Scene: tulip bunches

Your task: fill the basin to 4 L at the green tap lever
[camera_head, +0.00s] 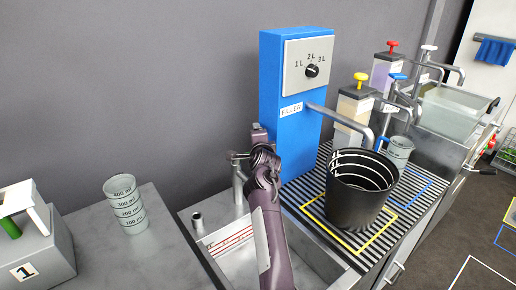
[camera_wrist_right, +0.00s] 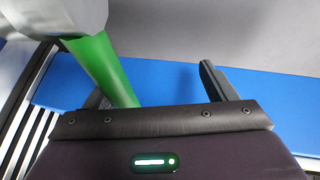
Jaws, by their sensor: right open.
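The steel basin (camera_head: 225,215) is sunk in the counter at the lower middle of the head view, with a red-marked scale (camera_head: 230,238) on its wall. A grey tap (camera_head: 238,182) stands behind it. My right gripper (camera_head: 259,135) is beside the tap top, in front of the blue filler. The green tap lever (camera_wrist_right: 103,66) shows in the right wrist view, close to the left finger and partly across it. My right gripper is open there, with a gap between its fingers (camera_wrist_right: 158,88). My arm hides the lever and part of the basin in the head view. My left gripper is out of view.
The blue filler (camera_head: 290,140) has a dial (camera_head: 312,70) and a spout over a black bucket (camera_head: 352,205) on a grate. A clear measuring cup (camera_head: 126,203) stands on the left counter, near a box marked 1 (camera_head: 40,260). Dispensers (camera_head: 352,108) stand behind.

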